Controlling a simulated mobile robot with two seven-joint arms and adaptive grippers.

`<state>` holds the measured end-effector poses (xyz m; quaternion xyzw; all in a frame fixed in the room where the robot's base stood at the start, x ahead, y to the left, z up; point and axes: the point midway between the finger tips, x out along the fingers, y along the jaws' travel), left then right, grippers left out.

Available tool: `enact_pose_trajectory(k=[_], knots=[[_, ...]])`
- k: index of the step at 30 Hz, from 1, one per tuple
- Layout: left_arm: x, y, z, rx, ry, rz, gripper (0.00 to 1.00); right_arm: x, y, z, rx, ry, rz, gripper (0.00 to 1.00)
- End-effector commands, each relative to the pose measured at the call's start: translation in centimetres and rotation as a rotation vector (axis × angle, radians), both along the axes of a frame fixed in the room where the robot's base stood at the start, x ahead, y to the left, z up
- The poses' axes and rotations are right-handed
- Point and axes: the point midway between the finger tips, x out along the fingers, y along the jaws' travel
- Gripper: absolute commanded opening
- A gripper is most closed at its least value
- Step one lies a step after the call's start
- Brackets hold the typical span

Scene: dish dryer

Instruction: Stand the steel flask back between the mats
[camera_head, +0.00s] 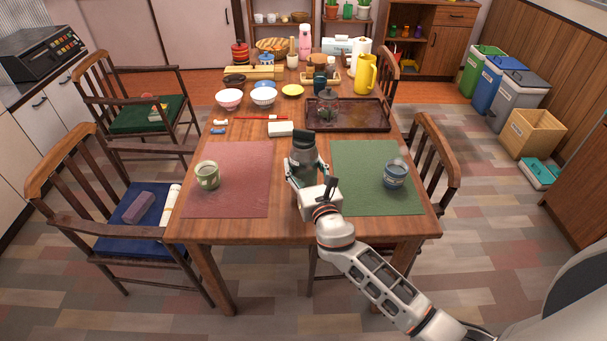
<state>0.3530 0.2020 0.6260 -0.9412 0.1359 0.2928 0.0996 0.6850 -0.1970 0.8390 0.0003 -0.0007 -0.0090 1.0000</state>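The steel flask (303,146), grey with a dark top, is upright over the strip between the red mat (235,203) and the green mat (365,203). My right gripper (307,174) reaches in from the near side, its fingers closed around both sides of the flask's body. The gripper hides the flask's lower part, so I cannot tell whether its base touches the table. My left gripper is not in view.
A green mug (207,175) stands on the red mat, and a blue-grey cup (395,174) on the green mat. Chairs flank the table.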

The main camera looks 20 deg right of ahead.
Motion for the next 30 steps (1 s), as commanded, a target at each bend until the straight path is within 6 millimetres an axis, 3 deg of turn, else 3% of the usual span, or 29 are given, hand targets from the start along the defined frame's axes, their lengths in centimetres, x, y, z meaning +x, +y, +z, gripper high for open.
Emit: enact_pose_trajectory(k=[1,4,12,19,20,21,30], knots=[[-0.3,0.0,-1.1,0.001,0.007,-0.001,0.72,0.0,0.0,-1.2,0.000,0.001,-0.001,0.03],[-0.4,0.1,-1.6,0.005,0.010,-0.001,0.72,0.0,0.0,-2.2,-0.001,0.000,-0.001,0.03],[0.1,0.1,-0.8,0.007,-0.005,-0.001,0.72,0.1,0.0,-2.1,0.001,-0.004,0.000,0.03],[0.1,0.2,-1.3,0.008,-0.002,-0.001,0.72,0.0,0.0,-2.6,0.000,-0.003,0.000,0.03],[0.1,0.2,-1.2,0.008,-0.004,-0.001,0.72,0.0,0.0,-2.8,0.000,0.001,0.000,0.57],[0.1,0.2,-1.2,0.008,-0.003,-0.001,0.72,0.0,0.0,-2.8,0.000,0.001,0.000,0.68],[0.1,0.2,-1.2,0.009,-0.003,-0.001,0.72,0.0,0.0,-2.7,0.000,0.001,0.000,0.69]])
